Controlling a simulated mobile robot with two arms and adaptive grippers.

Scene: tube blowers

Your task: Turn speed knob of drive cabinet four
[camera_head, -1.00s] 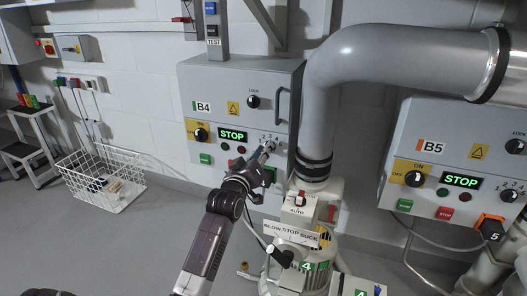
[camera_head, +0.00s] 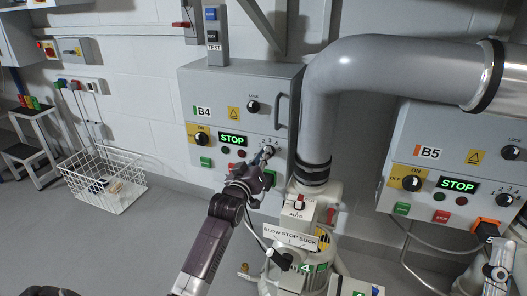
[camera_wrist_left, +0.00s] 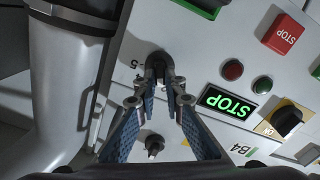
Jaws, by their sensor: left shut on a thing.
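Drive cabinet four is the grey box marked B4 (camera_head: 204,112) on the wall, left of the big duct. Its green display (camera_head: 233,140) reads STOP, and also shows in the left wrist view (camera_wrist_left: 228,104). The speed knob (camera_wrist_left: 158,64) is black, beside a printed scale at the lower right of the panel. My left gripper (camera_head: 266,153) reaches it from the front. In the left wrist view its blue-padded fingers (camera_wrist_left: 160,92) are closed around the knob, hiding part of it and its pointer.
The grey duct (camera_head: 317,115) and blower four (camera_head: 303,270) stand close to the right of my left arm. Cabinet B5 (camera_head: 428,152) is at the right. A LOCK knob (camera_head: 253,107) and door handle (camera_head: 279,111) sit above the held knob. A white wire basket (camera_head: 104,182) is on the left floor.

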